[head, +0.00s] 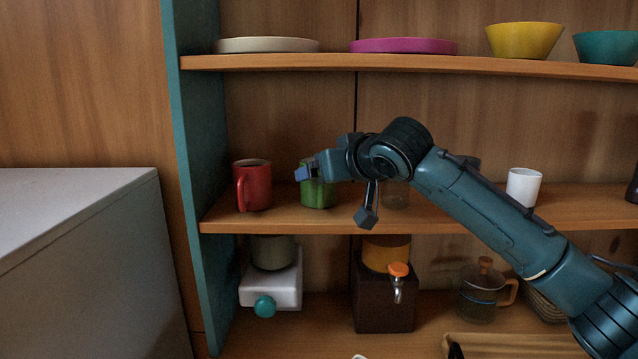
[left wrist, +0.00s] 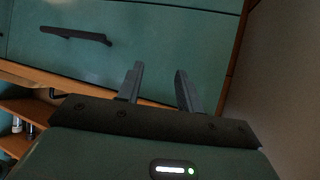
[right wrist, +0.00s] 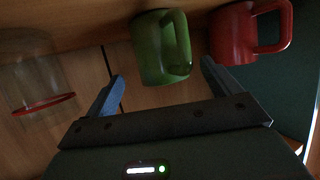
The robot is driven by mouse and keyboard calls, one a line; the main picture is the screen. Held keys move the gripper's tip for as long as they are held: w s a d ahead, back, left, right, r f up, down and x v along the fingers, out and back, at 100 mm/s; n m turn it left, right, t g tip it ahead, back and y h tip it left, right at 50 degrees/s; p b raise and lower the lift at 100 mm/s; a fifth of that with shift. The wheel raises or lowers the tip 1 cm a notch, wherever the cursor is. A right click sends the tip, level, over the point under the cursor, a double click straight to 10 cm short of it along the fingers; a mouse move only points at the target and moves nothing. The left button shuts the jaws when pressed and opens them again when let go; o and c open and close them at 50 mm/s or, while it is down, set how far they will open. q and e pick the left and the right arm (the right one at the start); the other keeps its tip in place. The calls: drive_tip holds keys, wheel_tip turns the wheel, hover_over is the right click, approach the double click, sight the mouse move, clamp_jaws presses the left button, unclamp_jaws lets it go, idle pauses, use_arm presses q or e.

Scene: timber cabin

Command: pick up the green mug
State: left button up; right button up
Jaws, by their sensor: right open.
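The green mug (head: 318,194) stands upright on the middle shelf, right of the red mug (head: 253,186). My right gripper (head: 305,172) is in front of its upper part and hides some of it. In the right wrist view the green mug (right wrist: 160,48) shows between the open, empty fingers of my right gripper (right wrist: 162,70), with its handle toward the camera. I cannot tell whether the fingertips reach past its near side. My left gripper (left wrist: 160,70) is open and empty, facing a teal drawer front; it is not in the head view.
A clear glass (head: 396,193) stands right of the green mug, partly behind my right arm; it also shows in the right wrist view (right wrist: 38,80). A white mug (head: 523,186) is farther right. The upper shelf (head: 400,62) holds plates and bowls. A teal side panel (head: 197,180) bounds the left.

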drive_tip(key=x, duration=0.2)
drive_tip(key=shift+w+a, duration=0.2)
drive_tip(key=shift+a, duration=0.1)
drive_tip(key=shift+w+a+f, duration=0.1)
drive_tip(key=shift+w+f, duration=0.05)
drive_tip(key=shift+w, duration=0.1)
use_arm(q)
drive_tip(key=shift+a+f, duration=0.1)
drive_tip(key=shift+a, duration=0.1)
use_arm(e)
drive_tip(key=c, duration=1.2)
